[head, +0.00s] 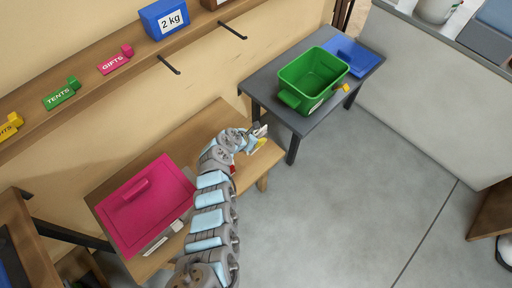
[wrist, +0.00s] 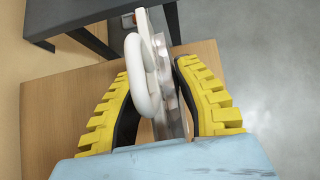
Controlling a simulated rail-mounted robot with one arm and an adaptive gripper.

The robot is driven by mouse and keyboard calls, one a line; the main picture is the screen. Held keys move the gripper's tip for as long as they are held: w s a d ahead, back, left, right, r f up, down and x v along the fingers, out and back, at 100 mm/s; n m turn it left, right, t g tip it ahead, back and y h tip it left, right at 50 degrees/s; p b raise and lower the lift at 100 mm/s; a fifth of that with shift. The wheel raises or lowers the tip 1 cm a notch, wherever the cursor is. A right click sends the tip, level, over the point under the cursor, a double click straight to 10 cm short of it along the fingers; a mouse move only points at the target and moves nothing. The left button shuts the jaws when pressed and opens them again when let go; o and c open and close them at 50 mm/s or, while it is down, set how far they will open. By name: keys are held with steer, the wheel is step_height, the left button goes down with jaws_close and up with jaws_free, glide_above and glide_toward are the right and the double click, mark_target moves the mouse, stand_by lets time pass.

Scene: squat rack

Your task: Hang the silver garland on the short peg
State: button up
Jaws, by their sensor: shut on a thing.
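My gripper (head: 258,143) is over the right end of the wooden bench. In the wrist view its yellow-padded fingers (wrist: 155,72) are shut on a flat silvery piece with a white rounded loop (wrist: 142,75); a small pale part of this piece (head: 262,131) shows in the head view. I cannot tell whether it is the silver garland, and no other garland is visible. Two dark pegs stick out from the wall below the shelf: a left peg (head: 169,66) and a right peg (head: 233,31). The left one looks slightly shorter. Both look bare.
A pink lidded box (head: 146,203) stands on the wooden bench (head: 205,128). A green open bin (head: 290,97) and a blue lid (head: 352,56) are on the dark table (head: 262,92). The shelf (head: 100,45) carries colored signs and a blue 2 kg box (head: 164,19).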

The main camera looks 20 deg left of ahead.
mark_target(258, 133)
steer(key=shift+r+p, duration=1.9)
steer(key=shift+p, duration=0.05)
steer(key=w+d+r, duration=0.3)
steer(key=d+r, duration=0.6)
steer(key=d, duration=0.3)
steer(key=w+d+r, duration=0.2)
steer(key=d+r, duration=0.6)
steer(key=d, duration=0.4)
steer(key=s+a+r+n+y, duration=0.2)
steer(key=s+r+n+y, duration=0.15)
steer(key=s, duration=0.75)
step_height(258, 133, up, 33)
steer(key=p, duration=3.2)
steer(key=shift+w+d+r+t, duration=0.15)
steer(key=shift+r+t, duration=0.05)
steer(key=shift+t, duration=0.1)
steer(key=shift+n+h, duration=0.25)
